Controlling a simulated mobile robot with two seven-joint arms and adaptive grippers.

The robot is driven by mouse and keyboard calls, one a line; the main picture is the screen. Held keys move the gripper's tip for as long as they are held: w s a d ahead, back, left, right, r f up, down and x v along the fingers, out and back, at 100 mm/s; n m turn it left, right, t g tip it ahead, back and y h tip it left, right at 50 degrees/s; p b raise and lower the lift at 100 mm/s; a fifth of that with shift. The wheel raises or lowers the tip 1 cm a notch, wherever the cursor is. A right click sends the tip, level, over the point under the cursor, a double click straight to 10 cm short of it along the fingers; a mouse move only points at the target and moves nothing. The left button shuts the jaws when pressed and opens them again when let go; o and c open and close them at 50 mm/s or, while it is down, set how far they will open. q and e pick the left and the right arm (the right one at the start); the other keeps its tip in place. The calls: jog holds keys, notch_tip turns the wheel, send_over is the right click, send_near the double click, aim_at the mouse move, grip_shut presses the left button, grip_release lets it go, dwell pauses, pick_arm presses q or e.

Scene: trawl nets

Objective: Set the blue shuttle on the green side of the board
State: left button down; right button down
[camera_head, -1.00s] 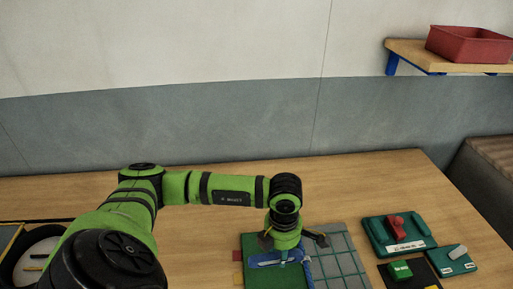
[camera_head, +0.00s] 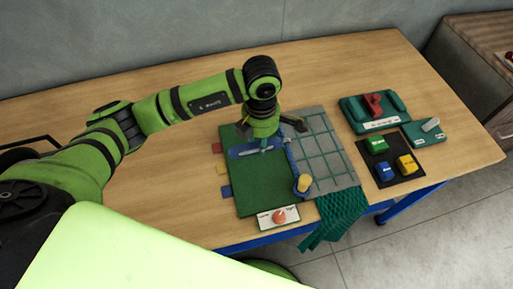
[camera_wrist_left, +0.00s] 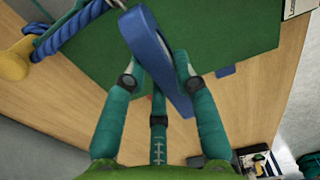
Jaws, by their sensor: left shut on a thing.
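The board has a dark green side (camera_head: 262,190) on the left and a grey, gridded side (camera_head: 322,150) on the right, with a blue twisted rope between them. My left gripper (camera_head: 266,146) is over the upper part of the green side. It is shut on the blue shuttle (camera_head: 242,153), a long flat bar. In the left wrist view the shuttle (camera_wrist_left: 155,60) sits between the fingers, with the green surface behind it. I cannot tell whether the shuttle touches the board. My right gripper is out of view.
A yellow peg (camera_head: 304,183) stands at the rope's near end. A red knob (camera_head: 279,217) on a white plate is at the front edge. A green net (camera_head: 338,212) hangs over the edge. A teal tray (camera_head: 350,116) and a black mat (camera_head: 390,176) with blocks lie right.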

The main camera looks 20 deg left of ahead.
aim_at(260, 158)
pick_arm(q)
notch_tip(260, 158, down, 4)
jog(key=shift+p, duration=0.6)
jog(key=shift+f, duration=0.45)
jog(key=shift+f, duration=0.15)
jog(key=c, duration=1)
grip_release()
